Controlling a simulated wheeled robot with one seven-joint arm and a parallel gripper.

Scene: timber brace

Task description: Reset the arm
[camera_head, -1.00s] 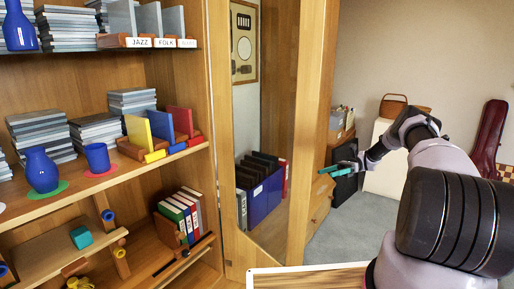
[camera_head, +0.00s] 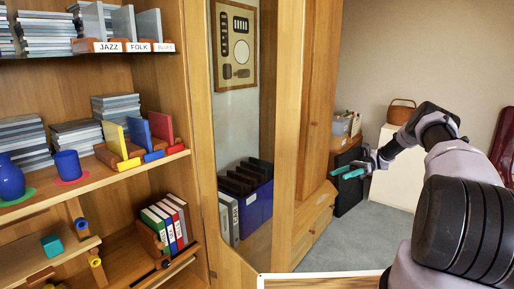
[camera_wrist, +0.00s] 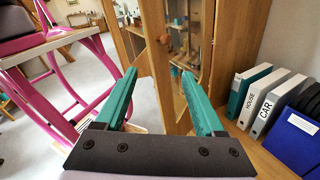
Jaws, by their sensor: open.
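My gripper (camera_head: 350,172) is stretched out at the right of the head view, in front of the black box and wooden drawers. In the wrist view its two teal fingers (camera_wrist: 160,105) are apart with nothing between them. My arm is bent and touches nothing that I can see. The shelf unit (camera_head: 160,87) stands at the left of the head view.
Shelves hold a blue cup (camera_head: 68,166), a blue vase (camera_head: 10,178), coloured books (camera_head: 137,135), a teal block (camera_head: 52,246) and binders (camera_head: 166,222). In the wrist view, binders (camera_wrist: 250,95) are right and a magenta frame (camera_wrist: 50,85) left.

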